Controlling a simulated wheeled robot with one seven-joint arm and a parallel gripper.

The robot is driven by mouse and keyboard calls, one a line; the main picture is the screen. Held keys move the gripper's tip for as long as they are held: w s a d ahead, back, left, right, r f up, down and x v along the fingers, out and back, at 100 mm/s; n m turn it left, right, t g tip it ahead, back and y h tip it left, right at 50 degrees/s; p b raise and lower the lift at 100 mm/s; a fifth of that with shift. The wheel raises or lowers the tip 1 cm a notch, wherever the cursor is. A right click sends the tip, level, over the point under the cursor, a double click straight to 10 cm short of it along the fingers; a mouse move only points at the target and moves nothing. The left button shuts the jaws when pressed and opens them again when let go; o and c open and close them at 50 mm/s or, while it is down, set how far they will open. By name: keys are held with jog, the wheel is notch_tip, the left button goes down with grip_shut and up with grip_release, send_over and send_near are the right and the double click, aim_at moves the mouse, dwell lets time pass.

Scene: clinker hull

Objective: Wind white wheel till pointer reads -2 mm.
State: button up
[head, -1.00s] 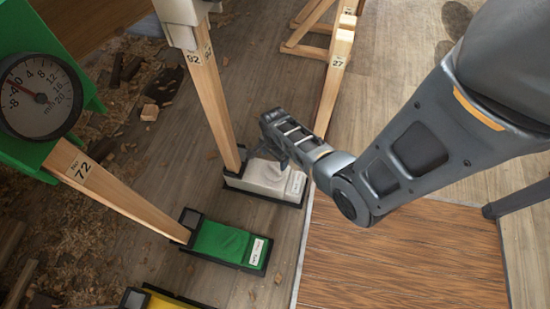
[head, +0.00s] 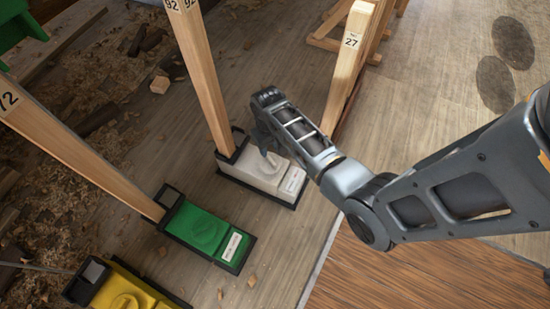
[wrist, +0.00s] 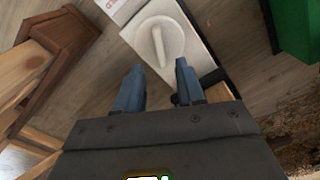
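The white wheel (wrist: 158,42) is a round knob with a raised bar across it, on top of a white box (wrist: 185,30) in the wrist view. In the head view the white box (head: 250,172) sits at the foot of a wooden post marked 92, and my gripper (head: 262,140) hangs over it, partly hiding the wheel. In the wrist view my gripper (wrist: 157,80) is open, its two blue-grey fingers apart and empty. The wheel lies just beyond the fingertips; whether they touch it I cannot tell. The white pointer and its dial are out of view.
A green box (head: 208,232) and a yellow box (head: 125,295), each with a similar knob, stand to the left. Wooden posts (head: 205,75) rise close by, one marked 27 (head: 350,60) behind the arm. Shavings and offcuts litter the left floor.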

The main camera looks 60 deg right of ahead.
aim_at(270, 159)
notch_tip(270, 159, down, 7)
jog(key=b, duration=0.3)
jog(key=shift+r, duration=0.2)
jog(key=shift+c, duration=0.4)
grip_shut()
